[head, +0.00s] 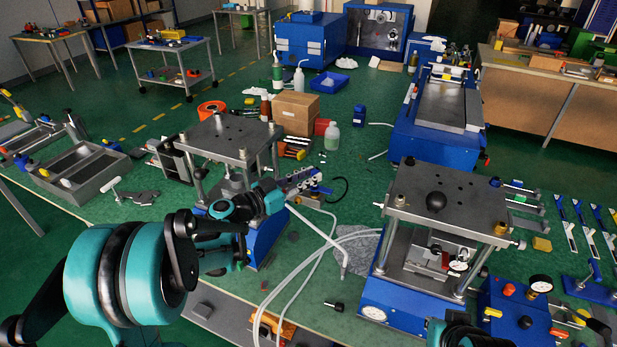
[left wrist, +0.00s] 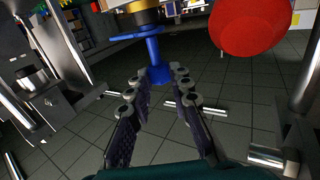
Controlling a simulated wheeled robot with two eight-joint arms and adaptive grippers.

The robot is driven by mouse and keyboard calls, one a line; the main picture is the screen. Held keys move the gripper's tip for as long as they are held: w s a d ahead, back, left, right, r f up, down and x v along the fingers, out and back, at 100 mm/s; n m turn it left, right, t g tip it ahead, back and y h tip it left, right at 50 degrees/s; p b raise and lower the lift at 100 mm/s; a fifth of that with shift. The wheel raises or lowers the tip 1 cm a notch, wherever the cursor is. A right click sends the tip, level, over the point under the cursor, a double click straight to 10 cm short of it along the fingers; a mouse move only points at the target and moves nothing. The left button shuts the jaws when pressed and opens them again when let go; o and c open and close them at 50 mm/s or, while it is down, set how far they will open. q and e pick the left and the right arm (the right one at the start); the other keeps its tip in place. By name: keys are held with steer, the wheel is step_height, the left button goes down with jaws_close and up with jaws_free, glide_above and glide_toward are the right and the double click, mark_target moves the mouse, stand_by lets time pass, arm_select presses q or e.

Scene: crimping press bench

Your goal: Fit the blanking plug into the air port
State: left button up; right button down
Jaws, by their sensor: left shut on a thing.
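My left gripper (head: 306,181) reaches past the left press in the head view. In the left wrist view its two ribbed fingers (left wrist: 160,88) are shut on the stem of a blue plug (left wrist: 152,48). The plug has a flat, wider head at its far end. A brass and black round fitting (left wrist: 135,12) lies directly beyond that head. It may be the air port. Whether the plug touches it or sits in it, I cannot tell. My right gripper does not show.
A large red knob (left wrist: 250,26) is close to the right of the plug. The left press (head: 228,138) has steel columns beside my left arm. Clear hoses (head: 318,262) run across the green bench to the right press (head: 445,205). A white bottle (head: 332,136) stands behind.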

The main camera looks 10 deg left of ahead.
mark_target(309, 198)
arm_select(q)
steer(key=shift+f+b, duration=1.4)
steer(key=shift+f, duration=0.2)
steer(key=o, duration=0.9)
steer(key=shift+c, duration=0.2)
steer(key=v, duration=1.2)
